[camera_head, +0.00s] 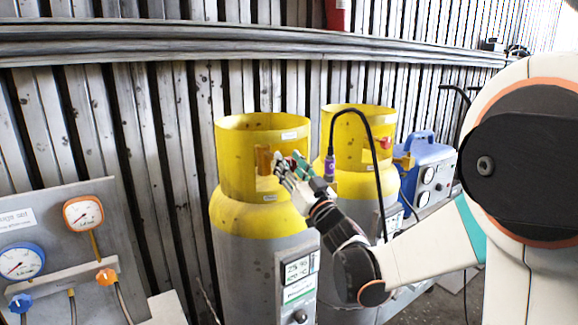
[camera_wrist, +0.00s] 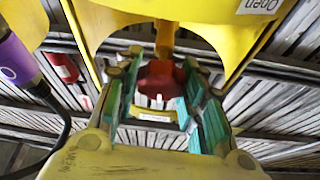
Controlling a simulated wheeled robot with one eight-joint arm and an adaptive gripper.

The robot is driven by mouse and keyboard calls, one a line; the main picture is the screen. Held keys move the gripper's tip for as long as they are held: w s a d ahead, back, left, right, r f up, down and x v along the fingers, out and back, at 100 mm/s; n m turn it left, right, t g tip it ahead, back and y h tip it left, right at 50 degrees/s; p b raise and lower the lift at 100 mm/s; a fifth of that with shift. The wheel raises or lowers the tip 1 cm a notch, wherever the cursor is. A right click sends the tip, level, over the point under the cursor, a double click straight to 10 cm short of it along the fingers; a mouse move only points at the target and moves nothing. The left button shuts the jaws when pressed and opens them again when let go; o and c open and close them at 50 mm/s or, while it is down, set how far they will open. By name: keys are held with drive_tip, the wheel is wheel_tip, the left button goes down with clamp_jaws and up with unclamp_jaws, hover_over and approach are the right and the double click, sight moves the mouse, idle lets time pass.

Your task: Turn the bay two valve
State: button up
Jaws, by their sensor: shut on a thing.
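Two grey gas cylinders with yellow tops and collars stand side by side: a left one (camera_head: 255,215) and a right one (camera_head: 350,185). My gripper (camera_head: 284,165) is at the opening of the left cylinder's collar, beside its brass valve body (camera_head: 263,160). In the wrist view my gripper (camera_wrist: 160,75) has its teal-lined fingers on either side of a red valve knob (camera_wrist: 160,80), shut on it. Brass shows just beyond the knob. In the head view my fingers hide this knob. Another red valve knob (camera_head: 384,143) shows on the right cylinder.
A purple connector (camera_head: 330,168) on a black hose is close to my gripper's right. A blue machine (camera_head: 430,165) stands at the right. A gauge panel with an orange gauge (camera_head: 83,213) is at the left. A display unit (camera_head: 298,275) is before the left cylinder.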

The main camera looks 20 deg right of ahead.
drive_tip(key=n+y, duration=0.1)
drive_tip(key=n, duration=0.2)
drive_tip(key=n+g+y, duration=0.1)
drive_tip(key=n+y, duration=0.1)
drive_tip(key=n, duration=0.2)
drive_tip(key=shift+y, duration=0.3)
drive_tip(key=n+g+y+p, duration=0.1)
drive_tip(key=n, duration=0.3)
drive_tip(key=n+g+y+p, duration=0.1)
drive_tip(key=n+g, duration=0.1)
drive_tip(key=n, duration=0.1)
drive_tip(key=shift+r+n, duration=0.1)
drive_tip(key=shift+n, duration=0.3)
drive_tip(key=n+g+p, duration=0.1)
drive_tip(key=n, duration=0.2)
drive_tip(key=n+g+y+p, duration=0.1)
drive_tip(key=n, duration=0.2)
drive_tip(key=shift+a+g, duration=0.1)
drive_tip(key=shift+g, duration=0.3)
drive_tip(key=shift+f+n+g+h+p, duration=0.1)
drive_tip(key=shift+n+g+h+p, duration=0.2)
drive_tip(key=shift+n+p, duration=0.6)
drive_tip(key=shift+f+n+g+h+p, duration=0.15)
drive_tip(key=shift+n+g+p, duration=0.25)
drive_tip(key=shift+n, duration=1)
drive_tip(key=o, duration=1.1)
drive_tip(key=shift+a, duration=0.1)
